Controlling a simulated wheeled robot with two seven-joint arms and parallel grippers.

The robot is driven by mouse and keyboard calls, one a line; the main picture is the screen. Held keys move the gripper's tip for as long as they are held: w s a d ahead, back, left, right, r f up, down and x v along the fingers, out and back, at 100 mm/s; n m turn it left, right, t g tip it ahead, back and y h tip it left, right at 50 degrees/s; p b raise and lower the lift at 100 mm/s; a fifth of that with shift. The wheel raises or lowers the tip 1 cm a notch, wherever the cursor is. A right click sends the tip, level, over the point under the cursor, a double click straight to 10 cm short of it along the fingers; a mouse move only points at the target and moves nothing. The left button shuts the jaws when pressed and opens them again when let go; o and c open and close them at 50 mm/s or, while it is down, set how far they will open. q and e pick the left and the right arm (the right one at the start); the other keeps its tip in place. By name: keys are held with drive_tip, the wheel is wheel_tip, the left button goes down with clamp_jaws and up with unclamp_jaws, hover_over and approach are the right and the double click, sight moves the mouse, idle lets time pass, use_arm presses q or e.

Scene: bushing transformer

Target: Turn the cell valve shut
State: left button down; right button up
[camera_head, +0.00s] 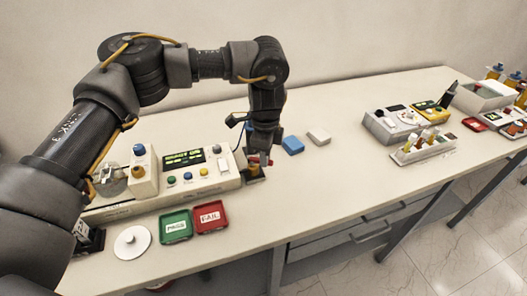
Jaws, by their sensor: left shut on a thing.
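My left gripper (259,165) reaches straight down at the right end of a white test instrument (203,176) in the camera_head view. It is shut on a small red part, which I take to be the cell valve (253,169). The fingers cover most of that part, so its angle cannot be told. A small dark and yellowish block (252,178) sits just below the fingertips. The instrument has a green-lit display and several coloured knobs. My right gripper is not in view.
A green tray (163,230) and a red tray (224,222) lie in front of the instrument, beside a white disc (132,243). A rack of vials (424,151) stands further right.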

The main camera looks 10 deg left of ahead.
use_arm(q)
drive_tip(key=n+p, duration=0.1)
drive_tip(key=n, duration=0.1)
drive_tip(key=w+n+p, duration=0.1)
drive_tip(key=n+p, duration=0.1)
drive_tip(key=w+n+p, duration=0.1)
drive_tip(key=n+p, duration=0.1)
drive_tip(key=shift+a+n, duration=0.3)
idle(0.5)
drive_tip(key=c, duration=1.4)
unclamp_jaws()
drive_tip(key=shift+r, duration=0.1)
